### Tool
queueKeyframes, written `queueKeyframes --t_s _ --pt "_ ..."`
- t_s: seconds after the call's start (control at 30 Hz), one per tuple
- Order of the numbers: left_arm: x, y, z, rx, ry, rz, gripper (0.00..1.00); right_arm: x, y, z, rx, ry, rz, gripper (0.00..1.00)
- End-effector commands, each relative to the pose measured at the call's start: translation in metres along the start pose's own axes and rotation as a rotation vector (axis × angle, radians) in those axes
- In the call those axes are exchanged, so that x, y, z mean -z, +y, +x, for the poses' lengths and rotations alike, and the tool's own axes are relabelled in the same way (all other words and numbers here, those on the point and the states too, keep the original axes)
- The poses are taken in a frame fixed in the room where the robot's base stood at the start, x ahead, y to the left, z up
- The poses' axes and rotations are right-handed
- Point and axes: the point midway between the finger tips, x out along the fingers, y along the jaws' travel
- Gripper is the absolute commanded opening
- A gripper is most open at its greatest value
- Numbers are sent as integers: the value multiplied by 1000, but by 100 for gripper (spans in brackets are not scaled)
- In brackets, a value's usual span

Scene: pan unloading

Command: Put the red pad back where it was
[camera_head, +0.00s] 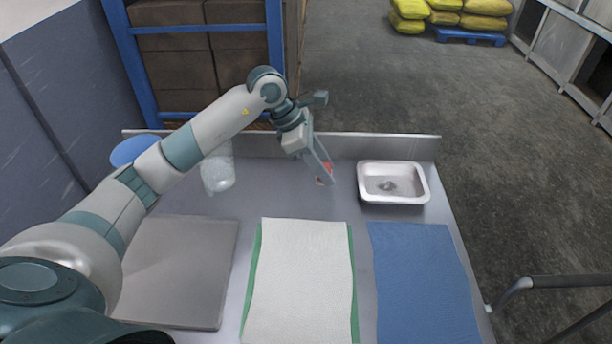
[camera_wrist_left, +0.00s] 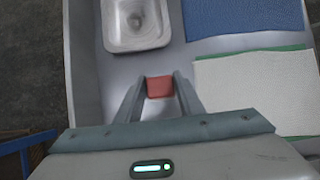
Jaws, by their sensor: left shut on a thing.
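The red pad (camera_wrist_left: 160,87) is a small red block between the fingertips of my left gripper (camera_wrist_left: 160,95) in the left wrist view. I cannot tell whether the pad touches the table. My right gripper is not in view.
A white cloth (camera_head: 301,280) over a green one, a blue cloth (camera_head: 422,280) and a grey board (camera_head: 180,270) lie in front.

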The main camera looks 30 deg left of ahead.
Motion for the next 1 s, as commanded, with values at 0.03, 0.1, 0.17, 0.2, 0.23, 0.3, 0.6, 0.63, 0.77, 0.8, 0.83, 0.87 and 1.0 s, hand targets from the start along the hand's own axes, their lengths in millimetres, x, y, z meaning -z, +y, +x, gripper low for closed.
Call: queueKeyframes --t_s 0.03,0.1,0.17,0.2,0.23,0.3,0.6,0.63,0.77,0.8,0.83,0.87,1.0 --pt "10 5 -2 1 3 -6 14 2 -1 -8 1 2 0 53" --pt "23 12 -1 2 3 -6 14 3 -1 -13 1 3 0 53" --pt "33 16 0 1 2 -5 14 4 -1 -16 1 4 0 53" --pt "38 20 1 1 2 -4 14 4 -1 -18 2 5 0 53" --pt "42 21 2 2 2 -4 14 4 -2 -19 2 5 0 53" --pt "48 25 3 1 0 -3 14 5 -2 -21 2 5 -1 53" --pt "54 27 5 0 -1 1 14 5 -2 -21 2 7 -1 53" --pt "54 27 5 0 -1 1 14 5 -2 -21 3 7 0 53" --pt "54 27 6 1 0 0 14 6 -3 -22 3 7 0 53" --pt "55 27 8 2 0 -1 14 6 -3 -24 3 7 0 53" --pt "56 27 9 3 0 -1 14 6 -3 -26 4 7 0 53" --pt "57 26 11 3 0 -2 14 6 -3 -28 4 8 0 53" --pt "65 26 26 4 0 -2 14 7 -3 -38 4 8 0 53"
